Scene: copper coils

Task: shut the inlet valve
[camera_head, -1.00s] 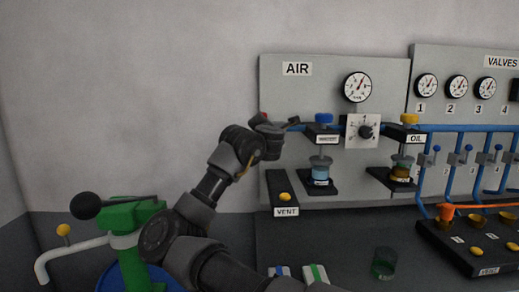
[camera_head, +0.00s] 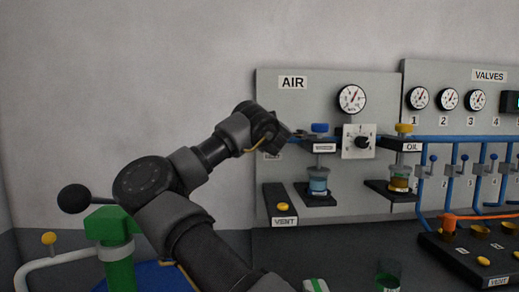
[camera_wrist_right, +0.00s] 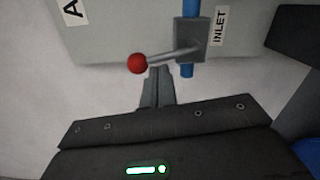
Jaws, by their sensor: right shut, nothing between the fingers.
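The inlet valve shows in the right wrist view as a grey block (camera_wrist_right: 190,42) on a blue pipe, beside an INLET label (camera_wrist_right: 218,28). Its lever ends in a red ball (camera_wrist_right: 137,64) and lies crosswise to the pipe. My right gripper (camera_wrist_right: 158,72) is shut and empty, its fingertips close to the lever between ball and block; I cannot tell if they touch. In the head view my right gripper (camera_head: 291,138) is at the left end of the AIR panel's pipe and hides the valve. My left gripper is not in view.
The AIR panel (camera_head: 285,110) carries a gauge (camera_head: 351,98), a dial plate (camera_head: 360,142) and a blue-capped unit (camera_head: 319,128). A VENT box (camera_head: 281,205) sits below. A green stand with a black-ball lever (camera_head: 74,198) is at lower left. The VALVES panel is at right.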

